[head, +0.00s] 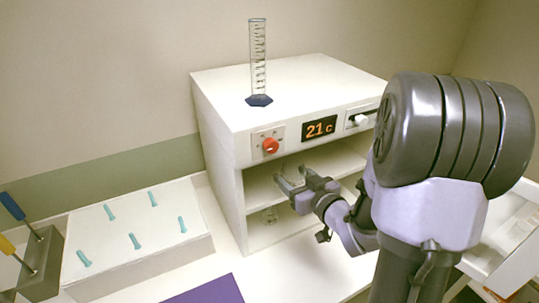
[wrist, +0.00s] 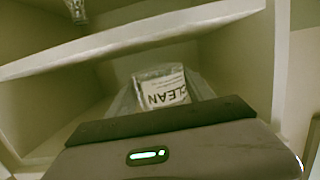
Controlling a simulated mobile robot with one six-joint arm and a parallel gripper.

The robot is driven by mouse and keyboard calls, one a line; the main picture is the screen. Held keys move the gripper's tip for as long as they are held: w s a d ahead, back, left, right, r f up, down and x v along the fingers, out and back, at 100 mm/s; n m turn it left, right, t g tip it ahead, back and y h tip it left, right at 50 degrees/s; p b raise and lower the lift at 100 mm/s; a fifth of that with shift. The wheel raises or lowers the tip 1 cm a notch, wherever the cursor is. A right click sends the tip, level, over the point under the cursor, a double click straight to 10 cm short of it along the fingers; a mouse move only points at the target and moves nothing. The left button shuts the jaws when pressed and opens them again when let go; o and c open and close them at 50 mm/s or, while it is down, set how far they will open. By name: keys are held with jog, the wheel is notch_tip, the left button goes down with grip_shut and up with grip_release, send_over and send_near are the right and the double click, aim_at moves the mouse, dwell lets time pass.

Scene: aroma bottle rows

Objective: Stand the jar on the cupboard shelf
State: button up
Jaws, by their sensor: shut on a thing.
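The fingers reach in near the cupboard shelf (head: 260,187). The jar is hard to make out in the head view, and I cannot tell whether it touches the shelf. A pale shelf board (wrist: 130,38) crosses the wrist view beyond the jar.
A measuring cylinder (head: 258,65) stands on the cupboard top. A red knob (head: 270,145) and a display (head: 319,128) sit on its front. A white block with teal pegs (head: 135,235) is at left.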

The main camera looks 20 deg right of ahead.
send_over(278, 171)
jog(key=s+a, duration=0.2)
jog(key=s, duration=0.1)
jog(key=shift+d+f, duration=0.25)
jog(key=shift+w+f+b, duration=0.25)
jog(key=shift+f+b, duration=0.05)
jog(key=shift+b, duration=0.05)
notch_tip(278, 171, down, 3)
jog(key=shift+b, duration=0.5)
jog(key=shift+r, duration=0.1)
jog(key=o, duration=1.4)
